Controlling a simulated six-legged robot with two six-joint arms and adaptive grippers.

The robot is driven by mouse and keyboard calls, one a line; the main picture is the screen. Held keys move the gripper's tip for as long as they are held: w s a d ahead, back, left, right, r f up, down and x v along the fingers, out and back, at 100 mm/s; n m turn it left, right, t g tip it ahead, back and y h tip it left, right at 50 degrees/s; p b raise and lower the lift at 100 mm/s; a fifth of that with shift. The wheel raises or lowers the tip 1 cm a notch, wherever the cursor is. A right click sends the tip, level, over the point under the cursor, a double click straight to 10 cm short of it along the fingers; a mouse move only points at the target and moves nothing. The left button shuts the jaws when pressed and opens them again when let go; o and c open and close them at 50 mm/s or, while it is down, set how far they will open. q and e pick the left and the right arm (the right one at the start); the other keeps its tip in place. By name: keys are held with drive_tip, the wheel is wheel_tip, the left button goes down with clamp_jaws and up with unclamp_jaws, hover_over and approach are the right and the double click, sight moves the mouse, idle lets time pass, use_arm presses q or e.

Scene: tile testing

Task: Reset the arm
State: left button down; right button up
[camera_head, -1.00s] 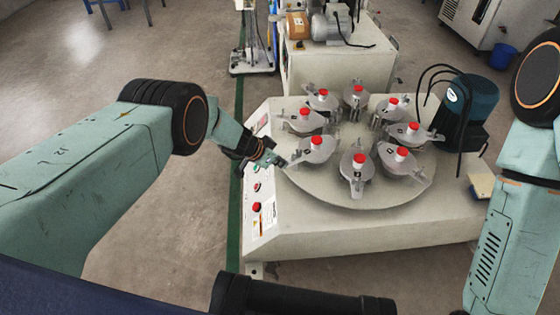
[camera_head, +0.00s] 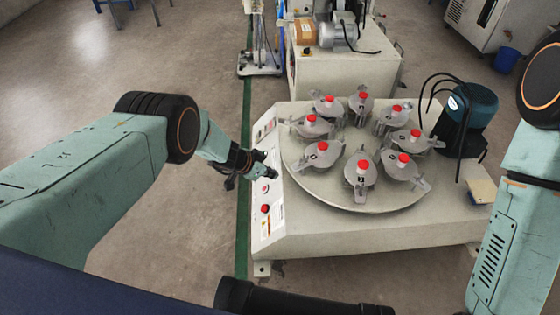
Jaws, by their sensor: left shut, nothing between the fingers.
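My left arm comes in from the left, and its gripper (camera_head: 268,171) is shut and empty. It is over the sloped control panel (camera_head: 266,205) at the left side of the tile testing machine (camera_head: 370,238). I cannot tell whether it touches the panel. Red and dark buttons show below the gripper, with a red button (camera_head: 265,209) near the panel's lower end. My right arm shows at the right edge, but its gripper is out of view.
A round turntable (camera_head: 330,190) on the machine carries several metal clamps with red knobs. A dark green motor (camera_head: 468,108) with black hoses stands at its right. Behind is a cabinet (camera_head: 345,78) with a grey motor. Open floor (camera_head: 150,235) lies to the left.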

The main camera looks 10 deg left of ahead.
use_arm(q)
drive_tip(key=shift+s+a+f+p, duration=0.25)
drive_tip(key=shift+s+a+f, duration=0.05)
drive_tip(key=shift+s+a, duration=0.2)
drive_tip(key=shift+s+a+f+p, duration=0.25)
drive_tip(key=shift+s+a+f, duration=0.1)
drive_tip(key=shift+a, duration=0.15)
drive_tip(key=shift+s+r, duration=0.1)
drive_tip(key=shift+r, duration=0.05)
